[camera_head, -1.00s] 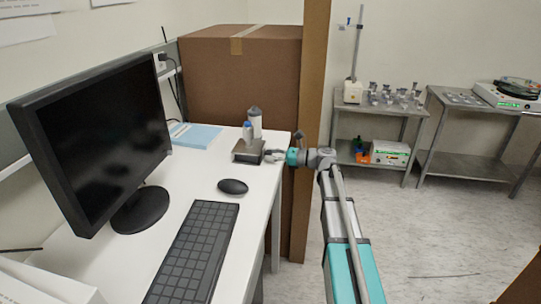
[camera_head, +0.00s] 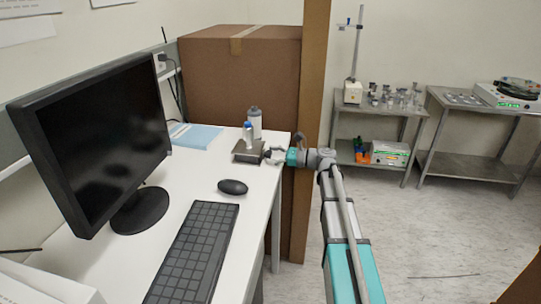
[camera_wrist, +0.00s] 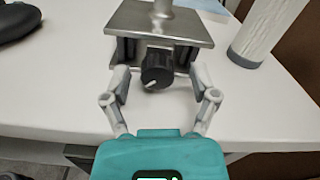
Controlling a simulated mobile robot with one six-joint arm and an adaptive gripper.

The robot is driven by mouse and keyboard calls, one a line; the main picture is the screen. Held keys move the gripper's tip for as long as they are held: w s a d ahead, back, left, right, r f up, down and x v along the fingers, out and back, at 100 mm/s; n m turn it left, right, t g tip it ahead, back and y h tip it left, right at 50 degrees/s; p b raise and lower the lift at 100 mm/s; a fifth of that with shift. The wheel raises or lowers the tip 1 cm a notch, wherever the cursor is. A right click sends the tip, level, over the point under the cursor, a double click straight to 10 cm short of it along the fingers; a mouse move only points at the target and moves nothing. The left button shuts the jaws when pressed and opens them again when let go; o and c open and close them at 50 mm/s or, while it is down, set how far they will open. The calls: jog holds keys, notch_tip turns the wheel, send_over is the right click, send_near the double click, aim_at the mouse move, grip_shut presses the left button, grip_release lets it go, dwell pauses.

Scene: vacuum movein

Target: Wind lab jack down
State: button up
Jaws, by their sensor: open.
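The lab jack (camera_head: 249,152) stands near the right edge of the white desk. Its flat grey metal top plate (camera_wrist: 185,27) shows in the wrist view, with the base of a pale object (camera_wrist: 163,7) on it. A black knob (camera_wrist: 157,68) with a white mark sits on the jack's near side. My gripper (camera_wrist: 157,66) is open, with one finger on each side of the knob and a visible gap to it. It reaches in from the right in the head view (camera_head: 272,155). The jack's mechanism is mostly hidden under the plate.
A white bottle (camera_head: 255,121) stands behind the jack, and at right in the wrist view (camera_wrist: 268,32). A black mouse (camera_head: 233,187), keyboard (camera_head: 192,253) and monitor (camera_head: 95,140) are on the desk. A cardboard box (camera_head: 240,80) is behind.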

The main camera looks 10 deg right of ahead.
jog(key=shift+s+d, duration=0.1)
jog(key=v, duration=1.1)
jog(key=shift+d, duration=0.4)
jog(key=shift+s, duration=0.2)
